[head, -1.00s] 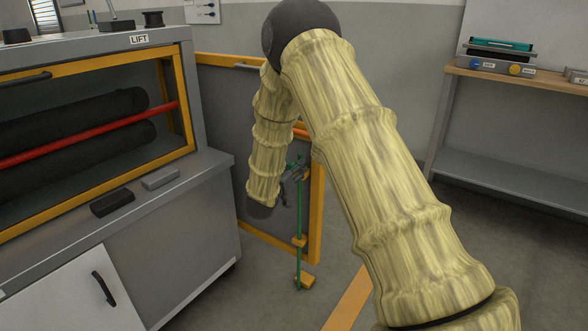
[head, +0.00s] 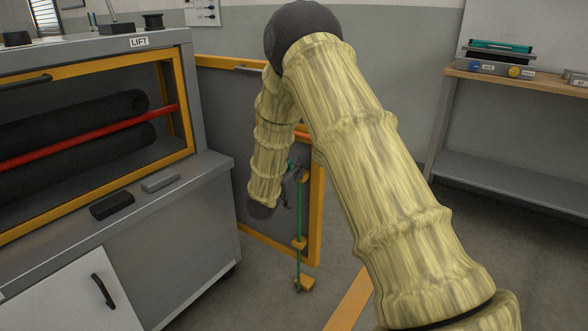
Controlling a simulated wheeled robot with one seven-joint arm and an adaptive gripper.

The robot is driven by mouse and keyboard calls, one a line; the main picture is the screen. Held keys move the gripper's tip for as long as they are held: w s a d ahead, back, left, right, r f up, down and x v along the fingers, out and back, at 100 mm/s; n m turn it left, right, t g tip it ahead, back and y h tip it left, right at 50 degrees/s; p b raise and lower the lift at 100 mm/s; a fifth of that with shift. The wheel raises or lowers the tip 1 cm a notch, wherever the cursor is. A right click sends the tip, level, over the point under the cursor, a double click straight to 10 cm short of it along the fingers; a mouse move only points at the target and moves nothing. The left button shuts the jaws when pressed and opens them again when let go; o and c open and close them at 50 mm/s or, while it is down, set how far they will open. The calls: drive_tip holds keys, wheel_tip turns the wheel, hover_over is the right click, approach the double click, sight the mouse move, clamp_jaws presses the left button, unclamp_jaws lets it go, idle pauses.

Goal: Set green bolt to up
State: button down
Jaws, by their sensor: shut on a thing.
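The green bolt (head: 299,215) is a thin upright green rod on the right side of an orange-framed grey gate panel. It runs past orange brackets, the lowest (head: 305,284) close to the floor, with its lower end at that bracket. A short green piece shows at its top, beside my gripper. My gripper (head: 290,180) is small and dark in the head view, at the upper end of the bolt, and is shut on the bolt there. My wrist and the shadow hide much of the fingers, so the exact grip is hard to see.
A grey cabinet (head: 185,240) marked LIFT, with black rollers and a red bar (head: 90,135) behind an orange frame, stands at the left. A wooden-topped bench (head: 540,85) stands at the right. Open floor lies between the gate and the bench.

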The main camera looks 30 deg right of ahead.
wheel_tip(320, 180, up, 7)
drive_tip(key=p, duration=0.5)
drive_tip(key=shift+w+f, duration=0.1)
drive_tip(key=shift+f, duration=0.1)
drive_tip(key=c, duration=1.5)
unclamp_jaws()
drive_tip(key=shift+c, duration=0.2)
drive_tip(key=o, duration=0.4)
drive_tip(key=shift+a+r, duration=0.1)
drive_tip(key=shift+f, duration=0.2)
drive_tip(key=v, duration=1.2)
